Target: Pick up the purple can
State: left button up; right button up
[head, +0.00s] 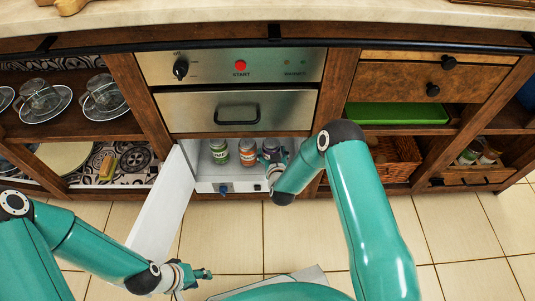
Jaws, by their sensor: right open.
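Several cans stand in a row inside a low white compartment below the oven-like panel. A green-labelled can (219,151) is on the left and an orange-labelled can (247,152) is in the middle. A can with a purplish top (270,145) is on the right, mostly hidden by my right gripper. My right gripper (271,158) is open at the compartment's right side, right in front of that can; whether it touches it I cannot tell. My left gripper (203,274) hangs low over the floor, away from the cans; its finger opening is unclear.
The compartment's white door (163,208) stands swung open on the left, close to my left arm. A steel drawer (240,110) is above the cans. Shelves with glass cups (40,95) and a wicker basket (398,160) flank it.

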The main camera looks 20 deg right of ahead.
jog(key=b+x, duration=0.1)
jog(key=x, duration=0.2)
jog(key=shift+w+d+f, duration=0.1)
jog(key=shift+w+f, duration=0.05)
jog(key=shift+w, duration=0.05)
jog(key=c, duration=1.1)
jog(key=shift+c, duration=0.3)
